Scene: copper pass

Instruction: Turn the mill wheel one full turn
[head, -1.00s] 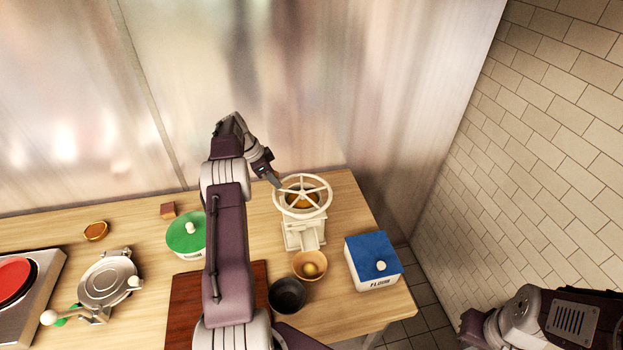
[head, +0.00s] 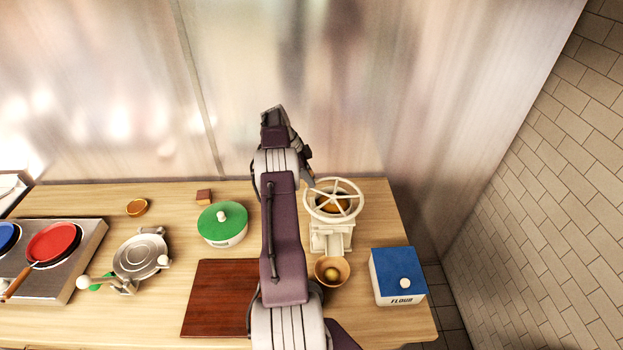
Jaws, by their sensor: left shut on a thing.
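The cream mill (head: 331,236) stands on the right part of the wooden counter. Its wheel (head: 353,213), a pale spoked ring, lies on top, and something orange-brown shows through the spokes. My left gripper (head: 311,186) reaches over from the left and is shut at the far left of the wheel's rim. The fingertips are small and partly hidden, so the exact hold on the wheel is hard to see. A tan bowl (head: 332,284) with a yellowish-brown content stands in front of the mill's spout. My right gripper is out of view.
A blue-lidded flour box (head: 398,277) stands right of the mill. A dark red board (head: 218,298) lies left of my arm, with a green-lidded pot (head: 222,225) behind it. A silver round press (head: 140,257) and a hob with a red pan (head: 53,244) are farther left.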

